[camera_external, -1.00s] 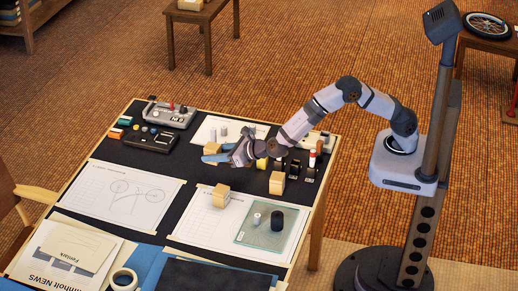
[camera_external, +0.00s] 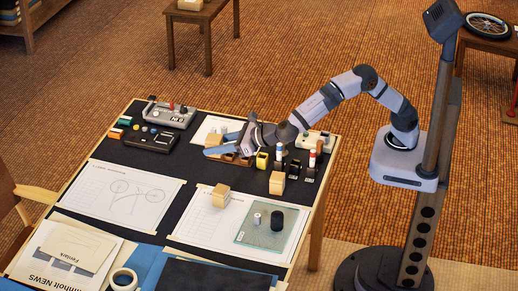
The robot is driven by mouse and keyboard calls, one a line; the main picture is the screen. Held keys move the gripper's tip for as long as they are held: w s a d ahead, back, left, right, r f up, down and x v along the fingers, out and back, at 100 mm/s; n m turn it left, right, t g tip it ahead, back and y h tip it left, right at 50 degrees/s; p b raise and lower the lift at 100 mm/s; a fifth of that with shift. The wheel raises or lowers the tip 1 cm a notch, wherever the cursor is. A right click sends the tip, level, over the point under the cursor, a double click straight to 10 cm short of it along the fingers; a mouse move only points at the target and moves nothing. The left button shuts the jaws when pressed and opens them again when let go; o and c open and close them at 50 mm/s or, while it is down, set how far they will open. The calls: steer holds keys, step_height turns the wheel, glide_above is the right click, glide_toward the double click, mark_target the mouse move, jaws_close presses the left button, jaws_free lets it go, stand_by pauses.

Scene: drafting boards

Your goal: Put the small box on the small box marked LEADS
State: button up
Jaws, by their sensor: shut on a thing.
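My gripper (camera_external: 222,146) is over the back middle of the board, with its blue fingers pointing left and down. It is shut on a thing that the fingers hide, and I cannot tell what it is. A small tan box (camera_external: 220,196) stands on the edge of a white sheet in front of the gripper. Another small tan box (camera_external: 277,183) stands to the right, near the markers. Both boxes are upright and apart from the gripper. I cannot read any LEADS marking on either.
A yellow-and-black item (camera_external: 262,161) and upright markers (camera_external: 312,160) stand right of the gripper. Grey and black devices sit at back left. The drawing sheet (camera_external: 130,197) has free room.

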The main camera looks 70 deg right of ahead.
steer(key=s+a+r+n+y+p, duration=0.1)
steer(key=s+a+r, duration=0.2)
steer(key=s, duration=0.4)
steer(key=s+a+r+n+y+p, duration=0.1)
steer(key=s+a+r, duration=0.2)
steer(key=s, duration=0.4)
steer(key=m+h, duration=0.3)
glide_above(278, 176)
step_height(278, 176, down, 7)
steer(key=shift+s+a+f+b, duration=0.1)
steer(key=shift+f+b, duration=0.2)
steer(key=shift+f, duration=4.7)
steer(key=shift+f, duration=0.1)
steer(key=shift+f, duration=0.15)
steer(key=o, duration=1.1)
